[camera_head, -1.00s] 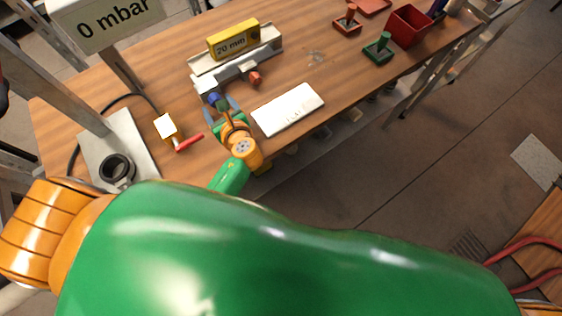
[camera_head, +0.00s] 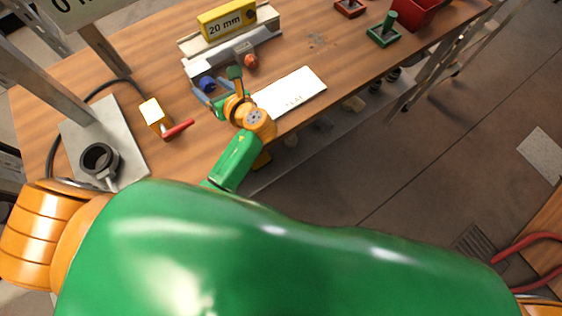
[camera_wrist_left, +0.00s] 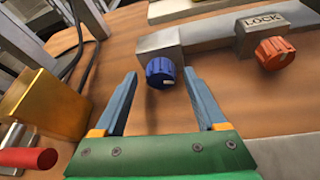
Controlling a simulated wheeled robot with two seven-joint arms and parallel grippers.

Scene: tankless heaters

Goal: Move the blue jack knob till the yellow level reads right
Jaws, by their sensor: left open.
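The yellow level (camera_head: 226,20) reads "20 mm" and sits on a grey jack (camera_head: 232,54) on the wooden bench. The blue jack knob (camera_head: 208,84) is at the near left end of the jack. It also shows in the left wrist view (camera_wrist_left: 160,72), with a pale mark on its face. My left gripper (camera_head: 211,94) is open, its two blue-grey fingers pointing at the knob. In the left wrist view, the fingertips (camera_wrist_left: 161,77) stand either side of the knob, with gaps; whether they reach its depth is unclear. My right gripper is not in view.
An orange-red knob (camera_wrist_left: 275,52) by a "LOCK" label (camera_wrist_left: 264,20) is right of the blue knob. A yellow block (camera_head: 153,113) with a red handle (camera_head: 179,129) is left of my gripper. A white sheet (camera_head: 290,93) lies to the right.

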